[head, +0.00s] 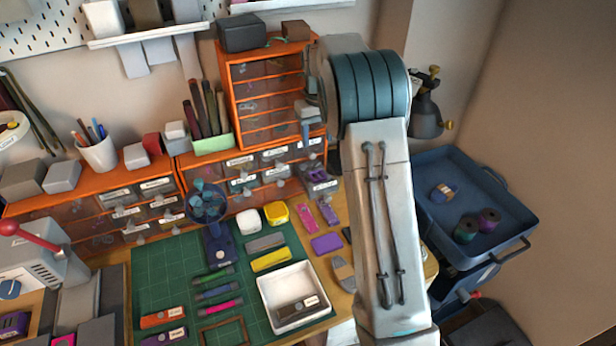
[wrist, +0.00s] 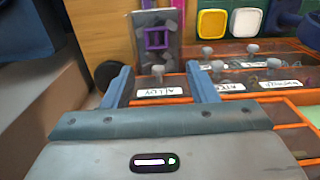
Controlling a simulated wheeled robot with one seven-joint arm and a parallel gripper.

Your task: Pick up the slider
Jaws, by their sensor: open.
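A purple square frame, which looks like the slider (wrist: 157,38), lies on a grey panel just beyond the drawer fronts in the wrist view. In the head view, a small purple piece (head: 319,177) shows on a grey holder at the right end of the low drawers. My gripper (wrist: 158,86) is open and empty, its two blue fingers spread apart. The slider lies ahead of the gap between the fingers, apart from them. In the head view my gripper (head: 307,128) hangs in front of the tall orange cabinet, above the holder; its fingertips are hard to make out.
Labelled orange drawers (wrist: 235,88) with grey knobs lie close by the fingers. The tall orange drawer cabinet (head: 262,100) stands behind. A green mat (head: 160,265) holds tools and a white tray (head: 270,300). A blue tray (head: 500,205) with spools stands at right.

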